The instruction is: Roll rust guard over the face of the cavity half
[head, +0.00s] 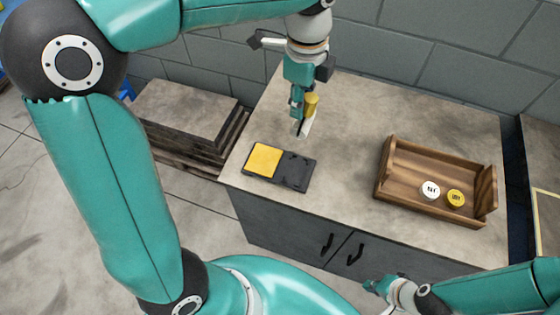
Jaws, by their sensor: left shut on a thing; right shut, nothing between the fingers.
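My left gripper (297,112) points down above the worktop, shut on a small tool with a yellow cylinder (312,103) and a pale lower part (306,128); the fingers hide part of it. Just below and left of it lies a flat dark two-part piece (295,171), with a yellow square (264,160) on its left half and a dark recessed right half. I cannot tell which part is the cavity half. The tool appears apart from this piece. My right gripper (374,287) is shut and empty, low in front of the cabinet.
A wooden tray (417,205) on the right of the worktop (345,118) holds a white round item (431,190) and a yellow one (456,198), both with dark marks. The worktop between is clear. A wall stands behind; stacked slabs (185,112) lie left.

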